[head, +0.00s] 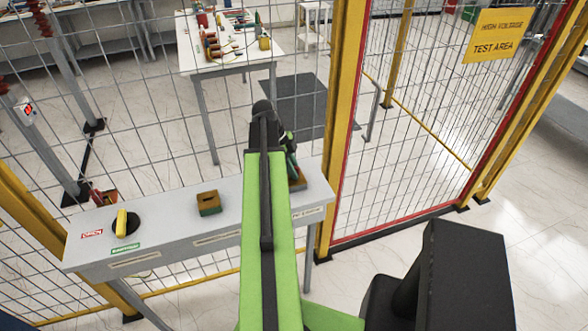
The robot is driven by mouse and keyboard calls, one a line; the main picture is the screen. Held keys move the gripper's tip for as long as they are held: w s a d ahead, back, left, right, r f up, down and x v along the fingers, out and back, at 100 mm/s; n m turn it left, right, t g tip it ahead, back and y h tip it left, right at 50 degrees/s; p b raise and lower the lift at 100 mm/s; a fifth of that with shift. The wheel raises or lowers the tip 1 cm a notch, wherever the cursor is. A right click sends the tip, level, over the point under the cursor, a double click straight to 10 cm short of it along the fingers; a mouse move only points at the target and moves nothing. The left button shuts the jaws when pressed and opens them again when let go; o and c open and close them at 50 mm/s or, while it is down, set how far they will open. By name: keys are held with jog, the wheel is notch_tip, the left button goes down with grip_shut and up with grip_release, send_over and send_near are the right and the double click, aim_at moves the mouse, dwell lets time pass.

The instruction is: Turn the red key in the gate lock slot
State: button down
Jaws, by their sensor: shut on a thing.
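My green arm reaches forward over the grey shelf (170,228). My gripper (291,160) points down at the shelf's right end, mostly hidden behind the arm's dark wrist. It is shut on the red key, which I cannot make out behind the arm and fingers. Below the fingers is a brown and green lock block (299,184), partly covered; its slot and the key's angle are hidden. A similar block with a dark slot on top (208,203) stands apart at the shelf's middle, with nothing in it.
A yellow switch handle (121,222) on a black disc is at the shelf's left. A mesh fence (120,120) with yellow posts (340,120) stands behind, and the gate carries a yellow high voltage sign (497,36). A white table (235,55) is beyond the mesh.

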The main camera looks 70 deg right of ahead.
jog(key=m, duration=0.2)
jog(key=m+y, duration=0.1)
jog(key=m, duration=0.1)
jog(key=shift+d+y, duration=0.2)
jog(key=shift+y, duration=0.1)
jog(key=shift+a+m, duration=0.2)
jog(key=shift+m, duration=0.4)
jog(key=shift+d+m+t+y, duration=0.15)
jog(key=shift+m+t+y, duration=0.25)
jog(key=shift+m+y, duration=0.55)
jog(key=shift+m, duration=1.25)
jog(key=c, duration=1.6)
grip_release()
jog(key=shift+a+t, duration=0.2)
jog(key=shift+t, duration=0.1)
jog(key=shift+c, duration=0.2)
jog(key=o, duration=0.3)
jog(key=shift+d, duration=0.1)
